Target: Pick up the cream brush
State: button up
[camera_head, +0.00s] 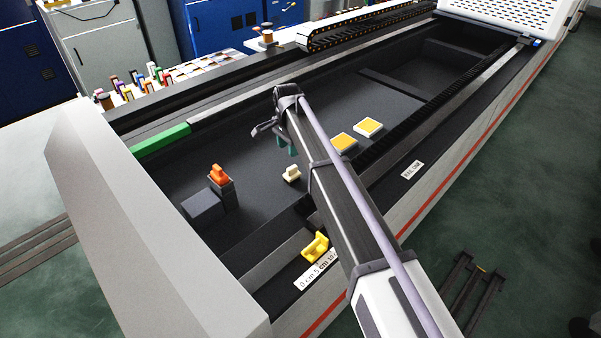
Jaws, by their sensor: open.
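The cream brush (291,174) is a small pale piece lying on the dark floor of the rack's bed, left of my forearm. My gripper (284,148) is at the far end of the arm, above the bed and a little beyond the brush in the picture. It is open, with nothing seen between its jaws. It is partly hidden by my own wrist and looks apart from the brush.
An orange brush (218,174) stands on a dark block at left. A yellow brush (316,247) is on the near rim. A green bar (161,139) lines the far rim.

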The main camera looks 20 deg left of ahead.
aim_at(292, 167)
jog(key=f+b, duration=0.2)
jog(key=f, duration=0.1)
jog(key=f+b, duration=0.3)
jog(key=shift+w+d+f+b, duration=0.1)
jog(key=shift+w+f+b, duration=0.1)
jog(key=shift+b, duration=0.15)
jog(key=shift+w+d, duration=0.1)
jog(key=f+b, duration=0.5)
jog(key=shift+w, duration=0.2)
jog(key=shift+r, duration=0.2)
jog(key=c, duration=0.6)
